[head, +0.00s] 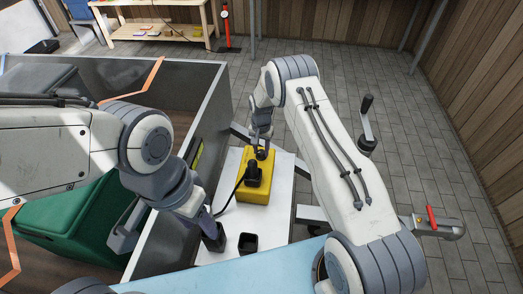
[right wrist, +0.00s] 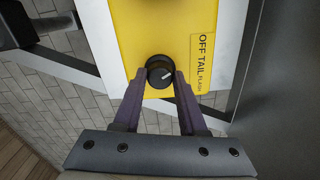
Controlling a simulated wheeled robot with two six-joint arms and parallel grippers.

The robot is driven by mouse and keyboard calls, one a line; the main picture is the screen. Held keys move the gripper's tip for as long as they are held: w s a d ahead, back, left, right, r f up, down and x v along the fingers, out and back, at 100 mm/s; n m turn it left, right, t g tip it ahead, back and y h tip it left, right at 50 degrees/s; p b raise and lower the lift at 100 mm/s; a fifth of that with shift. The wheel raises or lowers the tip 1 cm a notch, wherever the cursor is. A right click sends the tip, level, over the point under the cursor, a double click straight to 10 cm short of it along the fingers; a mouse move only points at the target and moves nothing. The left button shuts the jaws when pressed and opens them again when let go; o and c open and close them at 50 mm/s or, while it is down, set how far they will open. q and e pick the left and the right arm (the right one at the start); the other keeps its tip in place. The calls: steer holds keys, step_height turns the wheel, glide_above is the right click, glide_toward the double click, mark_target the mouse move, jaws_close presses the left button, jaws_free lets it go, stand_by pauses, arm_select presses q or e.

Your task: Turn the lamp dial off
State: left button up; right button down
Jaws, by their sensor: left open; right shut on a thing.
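A yellow box (head: 258,190) stands on a white board; it also fills the top of the right wrist view (right wrist: 140,30). Its round black dial (right wrist: 160,72) has a white pointer line aimed right and slightly up, toward the label (right wrist: 203,65) reading OFF, TAIL, FLASH. I cannot tell exactly which word it meets. My right gripper (right wrist: 161,80) is shut on the dial, one dark finger on each side; in the head view it (head: 262,143) reaches the box's far end. My left gripper (head: 168,243) is open and empty, left of the box.
A black plug (head: 253,173) with a cable sits on the box. A small black open cup (head: 248,243) stands on the white board (head: 228,220). A grey-walled bin (head: 208,125) holding a green case (head: 75,220) is at left. A wooden bench (head: 160,22) stands far back.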

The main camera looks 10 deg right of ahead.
mark_target(261, 152)
steer(key=shift+n, duration=1.1)
steer(key=shift+c, duration=2.3)
jaws_free()
steer(key=shift+r, duration=0.1)
step_height(261, 152, up, 10)
steer(key=shift+r+p, duration=0.2)
steer(key=shift+p, duration=0.25)
